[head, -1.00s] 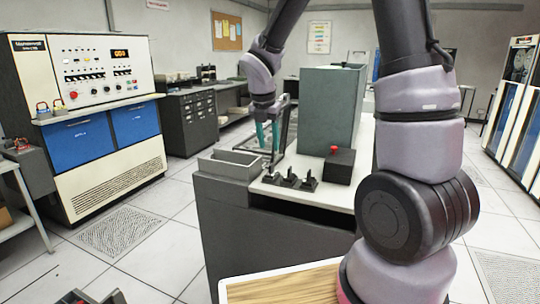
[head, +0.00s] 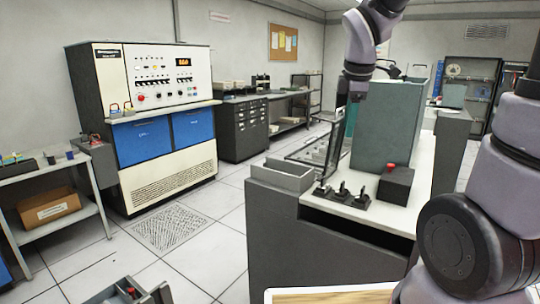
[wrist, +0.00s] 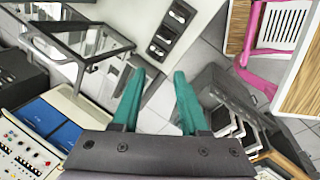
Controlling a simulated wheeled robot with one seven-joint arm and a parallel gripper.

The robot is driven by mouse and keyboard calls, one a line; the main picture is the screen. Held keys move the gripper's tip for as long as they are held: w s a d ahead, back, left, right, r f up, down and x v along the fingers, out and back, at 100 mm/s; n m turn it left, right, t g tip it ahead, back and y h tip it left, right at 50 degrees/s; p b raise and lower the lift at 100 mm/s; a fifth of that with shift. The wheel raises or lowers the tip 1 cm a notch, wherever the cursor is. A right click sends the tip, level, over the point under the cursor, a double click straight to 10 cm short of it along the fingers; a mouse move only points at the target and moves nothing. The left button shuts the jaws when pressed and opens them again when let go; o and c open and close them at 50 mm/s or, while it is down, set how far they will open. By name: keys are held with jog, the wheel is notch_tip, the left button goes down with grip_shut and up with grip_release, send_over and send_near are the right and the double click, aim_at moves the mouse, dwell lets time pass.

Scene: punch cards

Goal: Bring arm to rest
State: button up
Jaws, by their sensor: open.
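My gripper (wrist: 160,95) shows in the wrist view as two teal fingers spread apart with nothing between them. In the head view my gripper is small and partly hidden at the end of my raised arm, beside the tall grey-green cabinet (head: 385,125) on the white counter. Below it in the head view are the metal-framed rack (head: 320,150) and an open grey tray (head: 280,174). My arm's thick lower links fill the right side of the head view.
A control console (head: 160,130) with blue panels stands at the left. A shelf holds a cardboard box (head: 48,207). Tiled floor (head: 185,265) is clear between console and counter.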

jog(key=s+d+r+m+t+y, duration=0.1)
jog(key=s+r+m, duration=0.2)
jog(key=s+m, duration=0.3)
jog(key=s+d+r+m+t+y, duration=0.1)
jog(key=s+r+m, duration=0.3)
jog(key=m, duration=1)
jog(key=s+d+t, duration=0.1)
jog(key=s, duration=0.2)
jog(key=shift+r+t, duration=0.15)
jog(key=shift+t, duration=0.15)
